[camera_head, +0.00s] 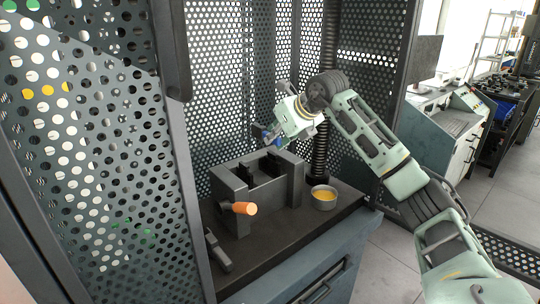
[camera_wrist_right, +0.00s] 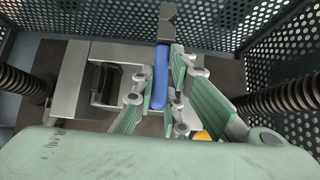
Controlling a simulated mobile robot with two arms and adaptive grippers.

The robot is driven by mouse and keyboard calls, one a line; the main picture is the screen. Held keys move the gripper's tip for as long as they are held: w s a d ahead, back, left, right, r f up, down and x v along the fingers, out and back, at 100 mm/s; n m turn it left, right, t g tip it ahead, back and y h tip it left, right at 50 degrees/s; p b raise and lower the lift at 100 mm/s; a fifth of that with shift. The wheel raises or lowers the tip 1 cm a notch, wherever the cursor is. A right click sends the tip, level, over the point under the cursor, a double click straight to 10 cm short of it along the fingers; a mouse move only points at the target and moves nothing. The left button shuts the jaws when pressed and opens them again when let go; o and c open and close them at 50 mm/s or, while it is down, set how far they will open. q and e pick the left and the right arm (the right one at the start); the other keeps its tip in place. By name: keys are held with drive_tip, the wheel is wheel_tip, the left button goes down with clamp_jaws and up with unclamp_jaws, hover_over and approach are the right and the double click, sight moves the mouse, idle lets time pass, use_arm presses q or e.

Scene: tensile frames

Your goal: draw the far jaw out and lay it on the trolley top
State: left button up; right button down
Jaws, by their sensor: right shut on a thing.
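My right gripper (camera_head: 274,136) is above the back of a grey fixture (camera_head: 235,218). In the right wrist view my right gripper (camera_wrist_right: 158,100) is shut on a narrow blue grip piece (camera_wrist_right: 161,72) with a dark grey block (camera_wrist_right: 167,22) at its far end; this looks like the far jaw. In the head view only a bit of blue shows beside the fingers, and the fingertips are partly hidden. The fixture's open slot holds dark pieces (camera_head: 244,176). I cannot tell whether the held piece is fully clear of the slot. My left gripper is not in view.
An orange handle (camera_head: 244,208) sticks out from the fixture's front. A round pot with yellow contents (camera_head: 323,197) stands to its right. Perforated panels (camera_head: 215,100) and a dark ribbed column (camera_head: 320,150) enclose the space. A dark trolley (camera_head: 500,145) with blue items stands farther right.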

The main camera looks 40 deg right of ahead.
drive_tip(key=s+d+r+b, duration=0.1)
drive_tip(key=s+d+b, duration=0.1)
drive_tip(key=s+b, duration=0.2)
drive_tip(key=s, duration=0.3)
drive_tip(key=shift+s+d+r+b, duration=0.25)
drive_tip(key=shift+s+r+b, duration=0.05)
drive_tip(key=shift+r+b, duration=0.05)
idle(1.1)
idle(0.3)
drive_tip(key=v, duration=0.1)
drive_tip(key=p+v, duration=0.2)
drive_tip(key=shift+r, duration=0.5)
drive_tip(key=shift+w, duration=0.1)
idle(0.3)
